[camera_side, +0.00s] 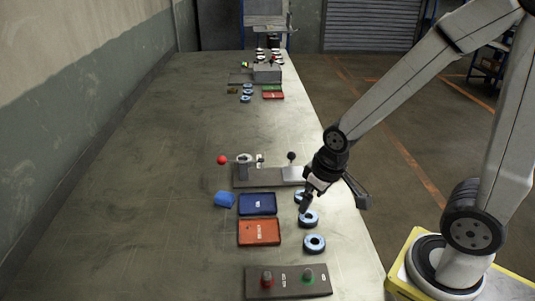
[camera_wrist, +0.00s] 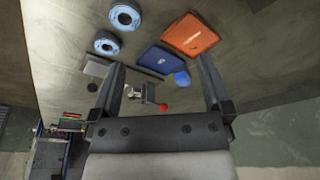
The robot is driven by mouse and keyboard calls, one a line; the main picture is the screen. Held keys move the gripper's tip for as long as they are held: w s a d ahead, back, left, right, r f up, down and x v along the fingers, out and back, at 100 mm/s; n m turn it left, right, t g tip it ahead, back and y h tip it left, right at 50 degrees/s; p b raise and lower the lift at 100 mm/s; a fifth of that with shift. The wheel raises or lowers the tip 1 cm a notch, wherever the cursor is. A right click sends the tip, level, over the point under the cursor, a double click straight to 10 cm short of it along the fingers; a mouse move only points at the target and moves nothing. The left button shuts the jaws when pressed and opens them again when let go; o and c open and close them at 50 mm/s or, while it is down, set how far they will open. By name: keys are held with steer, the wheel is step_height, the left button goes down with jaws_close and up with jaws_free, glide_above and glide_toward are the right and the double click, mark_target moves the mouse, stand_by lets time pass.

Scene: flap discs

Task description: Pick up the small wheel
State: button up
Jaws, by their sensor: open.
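Several blue-and-white wheels with dark centres lie on the right part of the table. In the side view, one wheel (camera_side: 314,244) is nearest the camera, another (camera_side: 309,219) is just behind it, and a third (camera_side: 299,197) is partly hidden by my gripper (camera_side: 306,205). Two wheels (camera_wrist: 124,17) (camera_wrist: 107,43) show at the upper left of the wrist view. I cannot tell which wheel is the small one. My gripper (camera_wrist: 162,62) is open and empty, its fingers wide apart. In the side view its tips appear close to the middle wheel; contact is unclear.
A blue tray (camera_side: 257,204) and an orange-red tray (camera_side: 260,231) lie left of the wheels. A blue block (camera_side: 225,199) sits beside them. Behind is a fixture (camera_side: 270,177) with a red ball (camera_side: 222,160). A button panel (camera_side: 289,282) is in front. The table's left is clear.

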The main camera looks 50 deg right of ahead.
steer(key=w+d+f+n, duration=0.1)
steer(key=w+d+n, duration=0.2)
steer(key=n, duration=0.3)
steer(key=w+d+f+n+g, duration=0.1)
steer(key=w+d+f+n, duration=0.1)
steer(key=n, duration=0.4)
steer(key=w+d+f+n+g, duration=0.1)
steer(key=w+d+f+n, duration=0.1)
steer(key=w+d+n, duration=0.2)
steer(key=shift+w+d+n, duration=0.15)
steer(key=shift+d+n, duration=0.3)
steer(key=shift+n, duration=0.35)
steer(key=shift+w+d+n, duration=0.15)
steer(key=shift+d+n, duration=0.25)
steer(key=shift+n, duration=0.4)
steer(key=shift+w+d+f+n+g, duration=0.2)
steer(key=shift+d+n, duration=0.15)
steer(key=shift+n, duration=0.2)
steer(key=shift+w+d+f+n+g, duration=0.1)
steer(key=shift+d+f+n, duration=0.15)
steer(key=shift+n, duration=0.3)
steer(key=shift+f, duration=1.25)
steer(key=shift+f, duration=0.1)
steer(key=shift+f, duration=2.5)
steer(key=shift+c, duration=0.2)
